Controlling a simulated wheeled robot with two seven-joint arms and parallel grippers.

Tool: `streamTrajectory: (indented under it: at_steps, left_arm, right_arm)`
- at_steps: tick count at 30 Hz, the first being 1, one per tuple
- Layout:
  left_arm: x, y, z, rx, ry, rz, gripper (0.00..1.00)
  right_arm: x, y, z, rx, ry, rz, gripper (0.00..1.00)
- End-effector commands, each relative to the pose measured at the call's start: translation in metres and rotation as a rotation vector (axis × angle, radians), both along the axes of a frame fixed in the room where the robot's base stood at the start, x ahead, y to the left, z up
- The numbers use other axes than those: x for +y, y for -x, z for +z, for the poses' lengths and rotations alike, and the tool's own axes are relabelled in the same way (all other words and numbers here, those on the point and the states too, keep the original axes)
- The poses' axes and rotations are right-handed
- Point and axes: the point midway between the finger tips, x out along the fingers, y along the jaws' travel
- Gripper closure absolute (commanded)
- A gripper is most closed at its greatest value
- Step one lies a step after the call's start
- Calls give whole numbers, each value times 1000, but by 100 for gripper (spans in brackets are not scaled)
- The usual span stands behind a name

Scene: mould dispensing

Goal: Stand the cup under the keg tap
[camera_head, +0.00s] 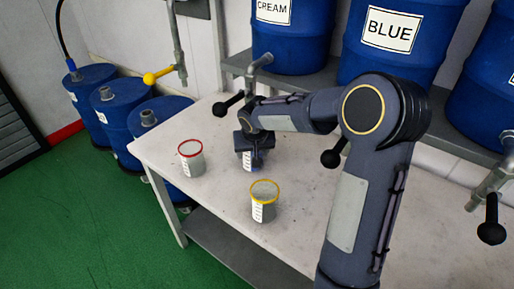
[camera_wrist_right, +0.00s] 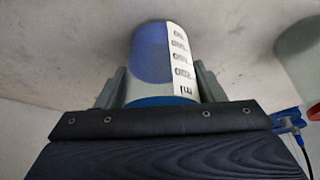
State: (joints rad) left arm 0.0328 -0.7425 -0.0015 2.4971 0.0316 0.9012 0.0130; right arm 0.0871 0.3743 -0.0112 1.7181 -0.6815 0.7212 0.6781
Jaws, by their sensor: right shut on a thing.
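My right gripper (camera_head: 254,146) is shut on a cup (camera_head: 248,161) with a white measuring label. The wrist view shows the cup (camera_wrist_right: 163,55) between the two fingers, its blue rim nearest the palm. I cannot tell whether its base touches the table. In the head view, the gripper and cup appear just below the tap (camera_head: 249,82) of the keg labelled CREAM (camera_head: 290,45). The keg labelled BLUE (camera_head: 395,55) is to its right; my right arm hides most of its tap, leaving a black handle knob (camera_head: 331,158) showing. My left gripper is out of view.
A red-rimmed cup (camera_head: 191,158) and a yellow-rimmed cup (camera_head: 263,200) stand on the white table (camera_head: 215,215). A tap with a yellow handle (camera_head: 160,75) is at left, and another tap (camera_head: 490,190) at far right. Blue drums (camera_head: 108,110) stand on the floor beyond the table.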

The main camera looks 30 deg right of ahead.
Motion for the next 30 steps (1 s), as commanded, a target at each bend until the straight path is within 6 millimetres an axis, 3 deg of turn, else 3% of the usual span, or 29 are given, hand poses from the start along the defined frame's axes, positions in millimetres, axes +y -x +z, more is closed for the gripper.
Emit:
streamTrajectory:
  at_steps: [7, 8, 12, 23, 30]
  left_arm:
    - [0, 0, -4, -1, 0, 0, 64]
    - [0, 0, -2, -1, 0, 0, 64]
    - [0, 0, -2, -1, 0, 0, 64]
    - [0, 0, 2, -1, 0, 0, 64]
    - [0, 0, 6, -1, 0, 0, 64]
  right_arm:
    - [0, 0, -3, -1, 0, 0, 69]
    - [0, 0, -2, -1, 0, 0, 34]
    - [0, 0, -1, -1, 0, 0, 16]
    - [0, 0, 5, -2, 0, 0, 16]
    - [6, 14, 42, -5, 0, 1, 16]
